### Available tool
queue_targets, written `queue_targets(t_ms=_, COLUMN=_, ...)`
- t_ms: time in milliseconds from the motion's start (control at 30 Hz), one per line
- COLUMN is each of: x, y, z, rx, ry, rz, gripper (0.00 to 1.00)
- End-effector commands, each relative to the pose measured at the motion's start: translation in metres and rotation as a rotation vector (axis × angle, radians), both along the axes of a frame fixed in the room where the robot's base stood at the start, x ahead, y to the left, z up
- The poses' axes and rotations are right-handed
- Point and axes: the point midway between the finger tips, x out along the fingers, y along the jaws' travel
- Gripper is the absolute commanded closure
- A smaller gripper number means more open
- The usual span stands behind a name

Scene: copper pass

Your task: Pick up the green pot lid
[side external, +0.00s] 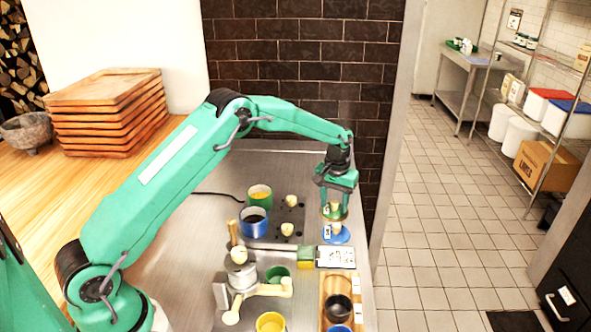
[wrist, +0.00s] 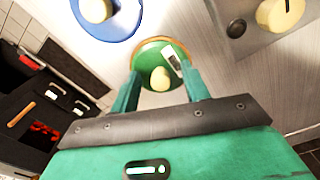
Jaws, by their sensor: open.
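The green pot lid (side external: 333,213) has a copper-coloured rim and a pale round knob. It lies on the steel counter, below my gripper. In the wrist view the lid (wrist: 150,60) shows between my two fingers, with a small white label on its right side. My gripper (wrist: 160,74) is open, one finger on each side of the knob. In the side view my gripper (side external: 335,203) points down over the lid. I cannot tell whether the fingers touch it.
A blue lid (side external: 336,236) lies just in front of the green one; its knob also shows in the wrist view (wrist: 97,10). A blue pot (side external: 254,230) and a green pot (side external: 260,203) stand to the left. A white card (side external: 336,257) lies nearer the front.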

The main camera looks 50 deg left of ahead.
Motion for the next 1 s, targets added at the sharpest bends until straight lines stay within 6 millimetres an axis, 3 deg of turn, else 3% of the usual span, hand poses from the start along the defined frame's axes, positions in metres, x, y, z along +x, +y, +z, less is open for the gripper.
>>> queue_targets(t_ms=367, x=-0.0001, y=0.0000, z=0.0005, rx=0.000, ry=0.000, rz=0.000, gripper=0.56)
queue_targets(t_ms=600, x=-0.0001, y=0.0000, z=0.0005, rx=0.000, ry=0.000, rz=0.000, gripper=1.00)
queue_targets(t_ms=1000, x=0.0002, y=0.0000, z=0.0045, rx=0.000, ry=-0.001, rz=0.000, gripper=1.00)
